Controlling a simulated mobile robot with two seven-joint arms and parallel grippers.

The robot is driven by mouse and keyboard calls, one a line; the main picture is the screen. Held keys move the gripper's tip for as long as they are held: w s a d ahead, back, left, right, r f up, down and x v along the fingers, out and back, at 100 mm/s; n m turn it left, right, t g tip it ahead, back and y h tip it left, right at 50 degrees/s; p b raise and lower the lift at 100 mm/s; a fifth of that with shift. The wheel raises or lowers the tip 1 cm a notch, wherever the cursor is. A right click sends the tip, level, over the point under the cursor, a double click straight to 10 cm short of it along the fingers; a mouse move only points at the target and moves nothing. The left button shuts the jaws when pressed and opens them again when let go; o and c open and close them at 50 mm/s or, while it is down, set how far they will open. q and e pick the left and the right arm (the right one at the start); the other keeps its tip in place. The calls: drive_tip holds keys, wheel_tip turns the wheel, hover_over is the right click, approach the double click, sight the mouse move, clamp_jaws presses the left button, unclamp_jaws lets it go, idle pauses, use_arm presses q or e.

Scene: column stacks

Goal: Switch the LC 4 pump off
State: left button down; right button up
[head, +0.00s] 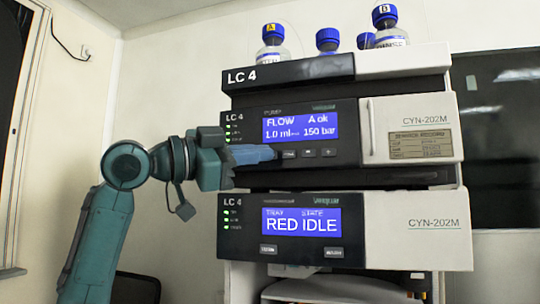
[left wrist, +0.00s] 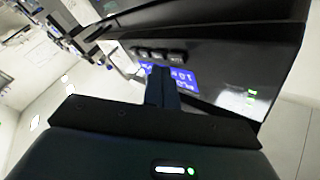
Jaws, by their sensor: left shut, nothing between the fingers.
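The LC 4 pump (head: 391,117) is the upper module with a screen in the stack, and its blue display (head: 300,127) reads FLOW 1.0 ml, 150 bar, A ok. Below the display is a row of three small dark buttons (head: 308,153). My left gripper (head: 272,153) is shut and empty, its fingertips close to the leftmost button. Whether they touch it I cannot tell. In the left wrist view the shut fingers (left wrist: 162,88) reach toward the pump's dark front, partly covering the display (left wrist: 183,76); the buttons (left wrist: 160,55) show beyond. My right gripper is not in view.
Below the pump is another LC 4 module (head: 418,224) reading TRAY STATE RED IDLE, with two buttons. Several blue-capped bottles (head: 272,48) stand on top of the stack. A dark screen (head: 500,140) is at right and a wall at left.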

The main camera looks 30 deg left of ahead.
use_arm(q)
drive_tip(key=shift+w+a+p, duration=0.1)
drive_tip(key=shift+w+p, duration=0.2)
drive_tip(key=shift+w, duration=0.15)
drive_tip(key=shift+w+a, duration=0.1)
drive_tip(key=shift+w, duration=0.3)
idle(0.6)
drive_tip(key=shift+s, duration=0.15)
idle(0.3)
drive_tip(key=shift+s+d, duration=0.2)
drive_tip(key=shift+s, duration=0.5)
drive_tip(key=s, duration=0.2)
drive_tip(key=s+d, duration=0.1)
drive_tip(key=s, duration=0.1)
drive_tip(key=shift+s+d, duration=0.1)
drive_tip(key=shift+s, duration=0.3)
